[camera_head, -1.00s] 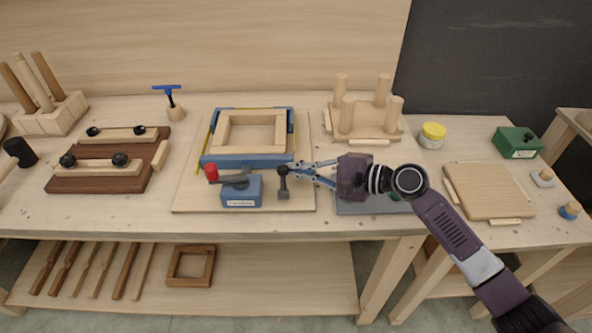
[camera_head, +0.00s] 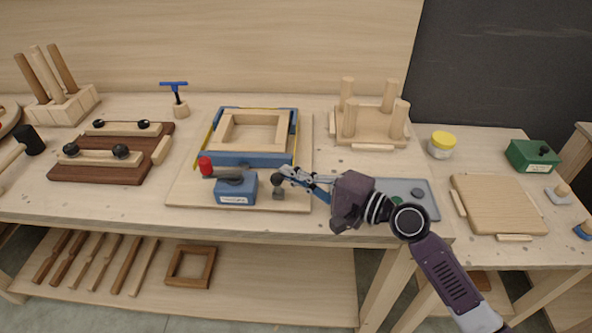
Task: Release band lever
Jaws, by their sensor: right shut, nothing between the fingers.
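The blue band clamp frame (camera_head: 248,159) lies on a light wooden board (camera_head: 190,196) around a pale wooden square frame (camera_head: 229,131). In front of it is a blue block (camera_head: 236,190) with a white label and a grey lever ending in a red knob (camera_head: 205,166). A dark knobbed post (camera_head: 277,180) stands just right of the block. My right gripper (camera_head: 284,172) is shut and empty, its fingertips at the top of the dark post; I cannot tell whether they touch. My left gripper is not in view.
A grey tray (camera_head: 425,196) lies partly behind my right arm. A four-legged stool form (camera_head: 368,126) stands behind it. A yellow-lidded jar (camera_head: 442,144), a green box (camera_head: 531,156) and a wooden panel (camera_head: 497,203) are at right. Dark boards with clamped strips (camera_head: 100,172) lie at left.

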